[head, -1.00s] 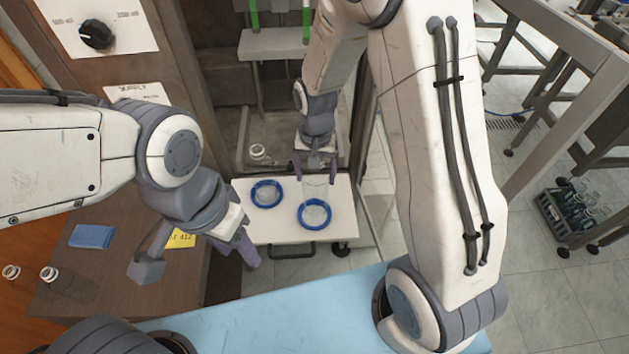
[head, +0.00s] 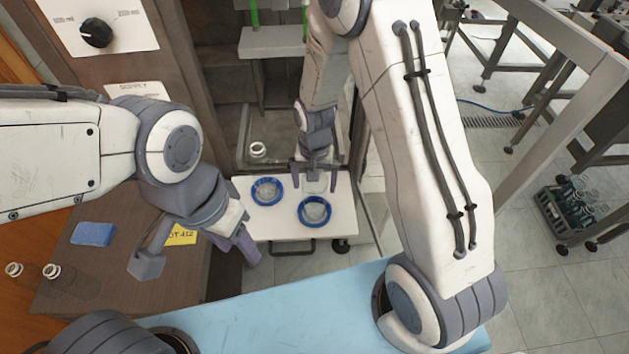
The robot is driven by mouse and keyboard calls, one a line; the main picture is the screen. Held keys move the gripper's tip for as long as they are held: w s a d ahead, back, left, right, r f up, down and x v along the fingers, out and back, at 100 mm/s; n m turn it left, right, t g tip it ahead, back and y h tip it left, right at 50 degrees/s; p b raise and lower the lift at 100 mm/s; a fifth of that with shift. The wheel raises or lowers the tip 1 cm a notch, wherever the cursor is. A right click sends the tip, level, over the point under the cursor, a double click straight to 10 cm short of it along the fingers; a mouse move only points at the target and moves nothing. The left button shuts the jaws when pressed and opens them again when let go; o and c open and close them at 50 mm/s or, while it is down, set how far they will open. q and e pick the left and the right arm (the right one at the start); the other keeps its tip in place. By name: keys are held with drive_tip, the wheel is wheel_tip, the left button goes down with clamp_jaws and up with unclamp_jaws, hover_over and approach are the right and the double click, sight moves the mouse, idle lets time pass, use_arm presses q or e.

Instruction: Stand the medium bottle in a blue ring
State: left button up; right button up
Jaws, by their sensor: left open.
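A white tray (head: 338,201) carries two blue rings, one at the back left (head: 267,203) and one at the front right (head: 315,227). My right gripper (head: 315,184) points down just behind the front right ring. Its fingers are spread apart with a faint clear bottle (head: 315,184) between them. I cannot tell whether the fingers touch the bottle, or whether its base is inside the ring. My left gripper (head: 243,244) is open and empty, left of the tray's front edge.
A white-rimmed item (head: 258,149) sits behind the tray. A bottle crate (head: 568,213) is on the floor at right.

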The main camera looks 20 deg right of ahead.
drive_tip(key=shift+r, duration=0.1)
wheel_tip(320, 180, up, 12)
drive_tip(key=shift+f+b, duration=0.15)
drive_tip(key=shift+b, duration=0.4)
drive_tip(key=s+a+r+n, duration=0.2)
drive_tip(key=s+n, duration=0.2)
drive_tip(key=s, duration=0.3)
drive_tip(key=s+a+r+n, duration=0.2)
drive_tip(key=s+a+n, duration=0.1)
drive_tip(key=s, duration=0.4)
drive_tip(key=s+a+r+n+y, duration=0.1)
drive_tip(key=s+a+r+n, duration=0.1)
drive_tip(key=s+n, duration=0.3)
drive_tip(key=s+a, duration=0.1)
drive_tip(key=s, duration=0.1)
drive_tip(key=shift+s+r, duration=0.3)
